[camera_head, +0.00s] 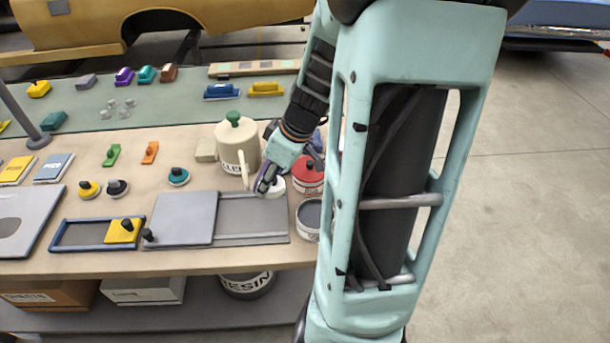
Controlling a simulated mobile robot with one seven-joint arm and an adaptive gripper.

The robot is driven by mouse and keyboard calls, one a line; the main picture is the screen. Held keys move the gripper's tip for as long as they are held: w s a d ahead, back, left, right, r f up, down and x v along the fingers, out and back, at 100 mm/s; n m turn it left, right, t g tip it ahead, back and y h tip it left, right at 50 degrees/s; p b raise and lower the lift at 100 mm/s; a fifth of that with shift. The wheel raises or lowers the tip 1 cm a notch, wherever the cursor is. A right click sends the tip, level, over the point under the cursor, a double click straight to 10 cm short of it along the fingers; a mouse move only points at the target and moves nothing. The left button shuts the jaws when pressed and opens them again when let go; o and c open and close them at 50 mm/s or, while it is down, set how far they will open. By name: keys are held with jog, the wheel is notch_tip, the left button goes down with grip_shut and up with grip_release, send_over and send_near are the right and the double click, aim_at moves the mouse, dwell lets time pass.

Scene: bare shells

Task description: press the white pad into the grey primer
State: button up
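The white pad (275,188) is a small round disc at my fingertips, between the cream canister and the red can. My gripper (267,182) reaches down from the upper right, with its dark fingers overlapping the pad's left side. I cannot tell whether the fingers are closed on the pad, or whether it touches the surface below. An open can with grey contents (310,213), which looks like the grey primer, stands in front of the red can. My arm's column hides its right side.
A red can (308,178) and a cream canister (237,145) stand close to my gripper. A grey tray with a sliding cover (253,215) lies in front. Yellow (88,190), black (117,188) and teal (178,176) round pads sit to the left on the workbench (200,262).

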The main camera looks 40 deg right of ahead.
aim_at(310, 217)
jog(key=s+d+f+n+g+y, duration=0.2)
jog(key=s+d+n, duration=0.4)
jog(key=s+d, duration=0.15)
jog(key=shift+w+d+f+b, duration=0.1)
jog(key=shift+f+b, duration=0.55)
jog(key=shift+f, duration=0.9)
jog(key=shift+w+d+f+b, duration=0.1)
jog(key=shift+f+b, duration=0.55)
jog(key=shift+f, duration=0.9)
jog(key=shift+s+f+b, duration=0.1)
jog(key=shift+f+b, duration=0.45)
jog(key=shift+b, duration=0.35)
jog(key=shift+r, duration=0.1)
dwell(0.3)
notch_tip(310, 217, up, 7)
jog(key=p, duration=0.3)
dwell(0.5)
dwell(0.7)
